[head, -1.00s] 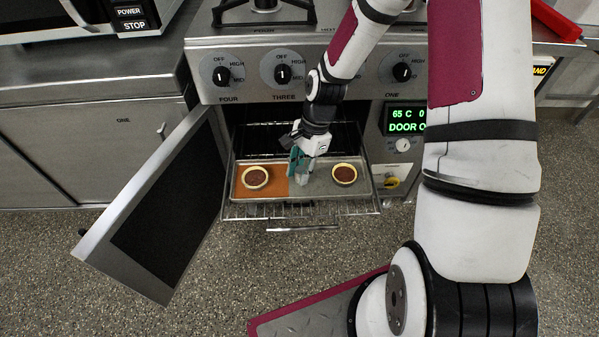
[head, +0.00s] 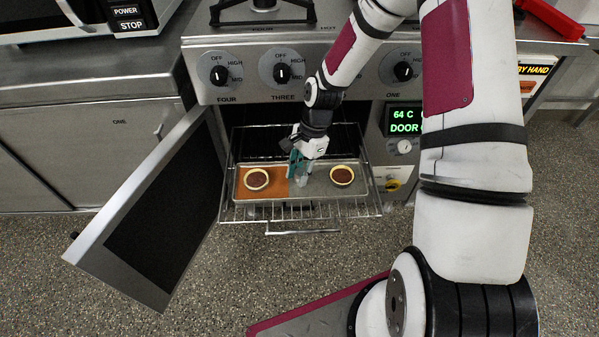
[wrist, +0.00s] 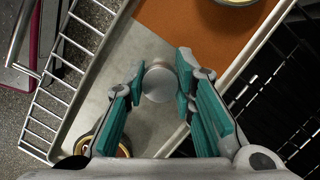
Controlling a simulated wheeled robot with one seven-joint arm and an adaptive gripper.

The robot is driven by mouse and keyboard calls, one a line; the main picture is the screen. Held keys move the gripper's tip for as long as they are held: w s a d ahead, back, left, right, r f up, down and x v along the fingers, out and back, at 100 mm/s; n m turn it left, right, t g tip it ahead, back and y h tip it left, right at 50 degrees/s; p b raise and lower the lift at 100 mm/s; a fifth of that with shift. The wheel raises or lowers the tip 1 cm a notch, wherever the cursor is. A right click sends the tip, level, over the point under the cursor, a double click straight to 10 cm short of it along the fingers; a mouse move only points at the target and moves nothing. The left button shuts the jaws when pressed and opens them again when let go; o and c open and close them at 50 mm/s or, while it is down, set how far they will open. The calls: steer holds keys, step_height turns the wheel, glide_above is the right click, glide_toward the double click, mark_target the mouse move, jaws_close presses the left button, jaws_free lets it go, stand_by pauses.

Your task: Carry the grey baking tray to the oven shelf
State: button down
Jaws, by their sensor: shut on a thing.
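The grey baking tray (head: 327,188) lies over the pulled-out wire oven shelf (head: 282,213) in the head view. An orange-brown mat (head: 270,186) covers its left part, and one dark-filled tart (head: 256,179) sits there. Another tart (head: 342,175) sits on the bare right part. My gripper (head: 299,172) reaches down to the tray's middle. In the wrist view its teal fingers (wrist: 159,86) are shut around a round grey knob (wrist: 160,88) on the tray. Whether the tray's underside touches the shelf is hidden.
The oven door (head: 150,215) hangs open at left. The control panel (head: 405,120) is close to the right of the shelf. Stove knobs (head: 282,72) line the front above the opening. The oven's dark inside is behind the tray.

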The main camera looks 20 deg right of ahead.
steer(key=c, duration=1.3)
jaws_free()
steer(key=shift+c, duration=0.2)
steer(key=s+d+r+n+h+p, duration=0.1)
steer(key=s+r+n+p, duration=0.15)
steer(key=r, duration=0.85)
steer(key=s+d+r+n+h+p, duration=0.1)
steer(key=s+d+r+n, duration=0.15)
steer(key=r, duration=0.95)
steer(key=s+a+r+n, duration=0.1)
steer(key=s+r+n, duration=0.2)
steer(key=s, duration=0.6)
steer(key=s+a+r+n+t, duration=0.1)
steer(key=s+r+n, duration=0.2)
steer(key=s, duration=0.6)
steer(key=s+a+r+n+h, duration=0.1)
steer(key=s+r+n, duration=0.2)
steer(key=s+r, duration=0.4)
steer(key=shift+s+n+t, duration=0.3)
steer(key=shift+s, duration=0.8)
